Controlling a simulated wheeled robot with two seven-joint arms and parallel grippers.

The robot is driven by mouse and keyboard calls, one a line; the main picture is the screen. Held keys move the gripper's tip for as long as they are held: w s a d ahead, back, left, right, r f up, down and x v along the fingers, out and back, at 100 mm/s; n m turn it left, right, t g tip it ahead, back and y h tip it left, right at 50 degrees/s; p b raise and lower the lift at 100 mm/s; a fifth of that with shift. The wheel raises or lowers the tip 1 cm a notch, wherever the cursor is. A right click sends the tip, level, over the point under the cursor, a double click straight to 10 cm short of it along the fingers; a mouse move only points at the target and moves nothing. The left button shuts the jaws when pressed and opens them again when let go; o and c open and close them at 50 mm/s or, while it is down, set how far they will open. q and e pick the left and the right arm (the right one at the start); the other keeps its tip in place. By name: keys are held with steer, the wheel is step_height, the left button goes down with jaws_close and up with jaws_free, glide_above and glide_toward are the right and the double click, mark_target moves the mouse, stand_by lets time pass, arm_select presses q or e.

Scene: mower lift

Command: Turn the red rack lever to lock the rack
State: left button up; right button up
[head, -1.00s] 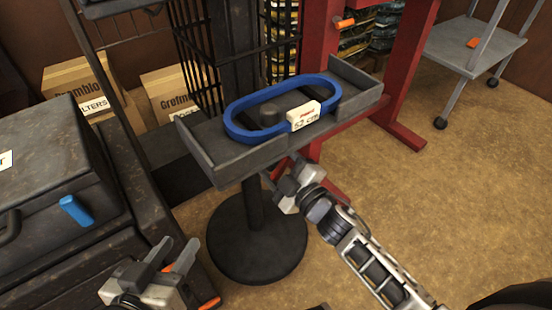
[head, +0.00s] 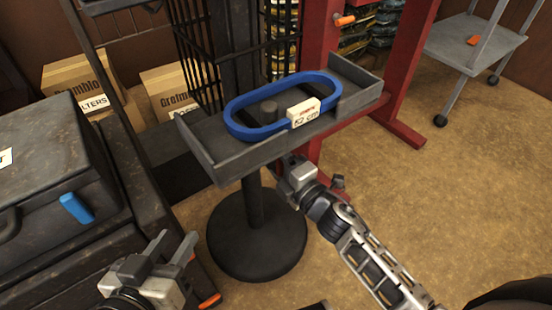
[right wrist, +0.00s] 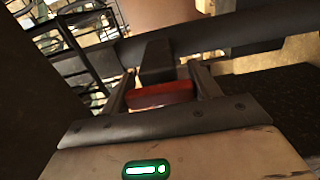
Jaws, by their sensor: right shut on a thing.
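In the right wrist view a dark red bar, which looks like the red lever (right wrist: 160,95), lies between the two fingers of my right gripper (right wrist: 163,88). The right gripper is shut on it. In the head view my right gripper (head: 292,164) is just under the front edge of the dark tray, and its fingertips and the lever are hidden there. My left gripper (head: 175,243) is at the lower left, with its two fingers apart and nothing between them.
The dark tray (head: 205,160) on a round-based stand holds a blue belt loop (head: 232,112) with a "52 cm" tag. A dark machine with a blue latch (head: 76,208) stands left, a red frame (head: 408,75) behind. Open floor (head: 450,190) lies right.

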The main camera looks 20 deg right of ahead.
arm_select(q)
steer(key=shift+s+f, duration=0.1)
steer(key=shift+s, duration=0.1)
stand_by(0.3)
arm_select(e)
steer(key=o, duration=1)
steer(key=shift+s, duration=0.1)
steer(key=shift+s+d, duration=0.1)
steer(key=shift+s, duration=0.2)
arm_select(q)
steer(key=shift+w+a+f+g+p, duration=0.15)
steer(key=shift+w+f+g+p, duration=0.2)
steer(key=shift+p, duration=0.3)
arm_select(e)
steer(key=v, duration=1.5)
steer(key=shift+s, duration=0.1)
arm_select(q)
steer(key=shift+s, duration=0.15)
